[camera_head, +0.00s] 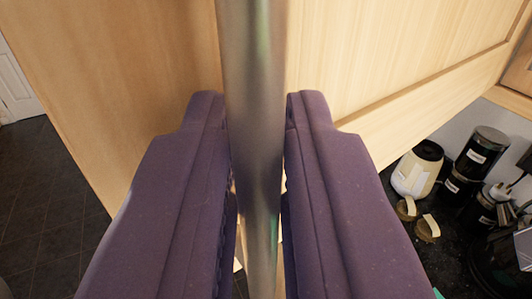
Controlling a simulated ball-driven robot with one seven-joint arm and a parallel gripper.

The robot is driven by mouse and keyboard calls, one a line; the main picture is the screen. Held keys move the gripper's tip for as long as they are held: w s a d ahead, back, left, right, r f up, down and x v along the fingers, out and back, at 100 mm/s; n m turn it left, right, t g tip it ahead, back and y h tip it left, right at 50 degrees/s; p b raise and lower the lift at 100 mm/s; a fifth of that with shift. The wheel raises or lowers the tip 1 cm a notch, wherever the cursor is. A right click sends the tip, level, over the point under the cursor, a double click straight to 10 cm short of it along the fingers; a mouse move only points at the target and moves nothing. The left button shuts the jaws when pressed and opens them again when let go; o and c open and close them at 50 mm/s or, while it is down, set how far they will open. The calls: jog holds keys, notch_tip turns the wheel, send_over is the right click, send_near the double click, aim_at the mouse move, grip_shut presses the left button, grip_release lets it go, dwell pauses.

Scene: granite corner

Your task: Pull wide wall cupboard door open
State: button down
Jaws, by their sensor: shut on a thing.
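My gripper (255,115) fills the lower middle of the view, with one purple finger on each side of a metal bar handle (253,45). The fingers are shut on the handle, which runs upright through the picture. Behind it is the light wood wall cupboard door (120,70). The door's lower edge slopes away on both sides, and its left edge stands out over open floor. At the right it runs toward the wall. The inside of the cupboard is hidden. The door looks swung out, but how far I cannot tell.
Below right, a dark worktop (455,240) holds a cream jar (417,170), black canisters (482,150) and two small brownish cups (427,229). A dark tiled floor (45,200) lies lower left, with a white door (15,85) beyond it.

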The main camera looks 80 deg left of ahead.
jog(key=c, duration=1.3)
grip_release()
jog(key=b+v, duration=0.1)
jog(key=v, duration=0.6)
jog(key=shift+d, duration=0.4)
jog(key=shift+s, duration=0.1)
